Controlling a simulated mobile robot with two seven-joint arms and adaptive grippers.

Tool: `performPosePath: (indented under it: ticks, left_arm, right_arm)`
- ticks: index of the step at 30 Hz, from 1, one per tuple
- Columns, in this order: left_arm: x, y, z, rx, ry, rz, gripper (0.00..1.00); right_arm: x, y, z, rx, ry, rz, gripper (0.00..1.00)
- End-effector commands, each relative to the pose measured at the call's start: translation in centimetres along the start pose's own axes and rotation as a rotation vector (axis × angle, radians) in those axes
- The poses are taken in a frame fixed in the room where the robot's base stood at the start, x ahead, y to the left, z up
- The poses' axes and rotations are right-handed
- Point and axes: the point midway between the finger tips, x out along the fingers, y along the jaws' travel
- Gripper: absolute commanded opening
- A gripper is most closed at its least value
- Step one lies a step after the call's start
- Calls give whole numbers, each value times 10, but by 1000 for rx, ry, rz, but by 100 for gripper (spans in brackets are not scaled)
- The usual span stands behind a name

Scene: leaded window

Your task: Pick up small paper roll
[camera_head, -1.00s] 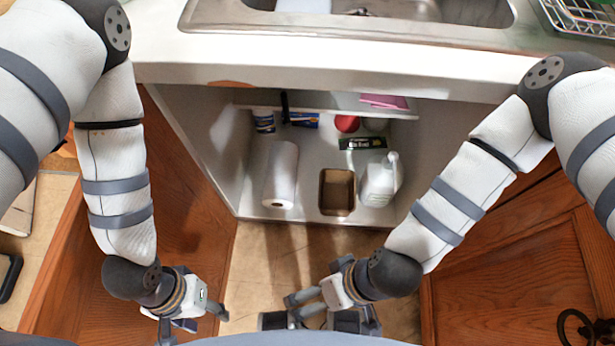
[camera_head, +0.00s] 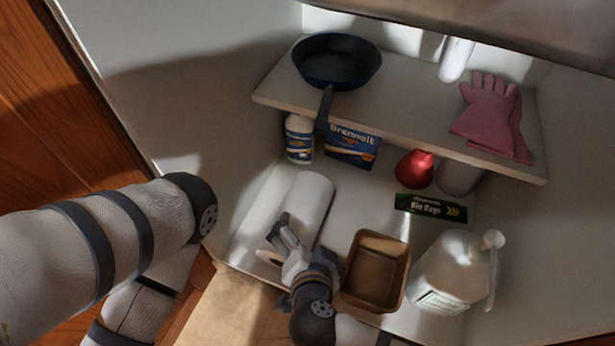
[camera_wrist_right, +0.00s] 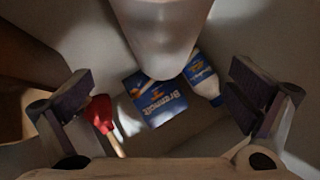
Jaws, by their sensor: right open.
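The white paper roll (camera_head: 308,198) lies on the floor of the cabinet, its near end partly hidden by my right gripper. It also shows large at the top of the right wrist view (camera_wrist_right: 162,30), centred between the fingers. My right gripper (camera_head: 280,238) is open at the near end of the roll. In the wrist view its two fingers (camera_wrist_right: 162,98) are wide apart with nothing shut between them. Whether a finger touches the roll, I cannot tell. My left arm comes in from the left, and its gripper is out of view.
A brown bin (camera_head: 376,270) stands just right of my right gripper, with a white jug (camera_head: 445,265) beyond it. Behind are a bottle (camera_head: 299,140), a blue box (camera_head: 352,147), a red object (camera_head: 414,168) and bin bags (camera_head: 430,207). A shelf (camera_head: 410,105) holds a pan (camera_head: 337,60) and pink gloves (camera_head: 490,115).

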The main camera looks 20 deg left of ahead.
Motion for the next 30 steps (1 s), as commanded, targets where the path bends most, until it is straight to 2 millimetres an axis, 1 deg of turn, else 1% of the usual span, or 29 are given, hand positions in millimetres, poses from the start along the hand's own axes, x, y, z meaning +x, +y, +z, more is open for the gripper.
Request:
performPosePath:
  ticks: [1,3,6,9,13,15,18,24,26,27,29,30]
  left_arm:
    - [9,0,-4,1,-20,-1,42]
    - [16,-1,-6,3,-37,-2,42]
    - [22,-1,-8,5,-53,-3,42]
    - [26,-2,-9,7,-66,-4,42]
    - [40,-1,-18,11,-93,-4,42]
    - [44,0,-22,13,-96,-4,42]
    - [46,0,-24,14,-97,-3,42]
    - [44,1,-23,14,-96,-3,42]
    - [44,1,-23,14,-96,-3,42]
    - [44,1,-23,14,-96,-3,42]
    - [44,1,-23,14,-96,-3,42]
    - [44,1,-23,14,-96,-3,42]
  right_arm:
    - [16,4,7,7,-8,3,100]
    - [32,4,8,6,-9,2,100]
    - [48,2,7,5,-8,-1,100]
    - [59,1,7,5,-9,-2,100]
    - [86,0,14,9,-13,-1,100]
    - [97,-1,12,6,-10,-2,100]
    - [104,-2,10,3,-8,-4,100]
    - [103,-4,7,1,-6,-6,100]
    - [103,-4,7,1,-6,-6,86]
    - [103,-4,7,1,-6,-6,77]
    - [103,-4,7,1,-6,-6,64]
    - [103,-4,7,1,-6,-5,55]
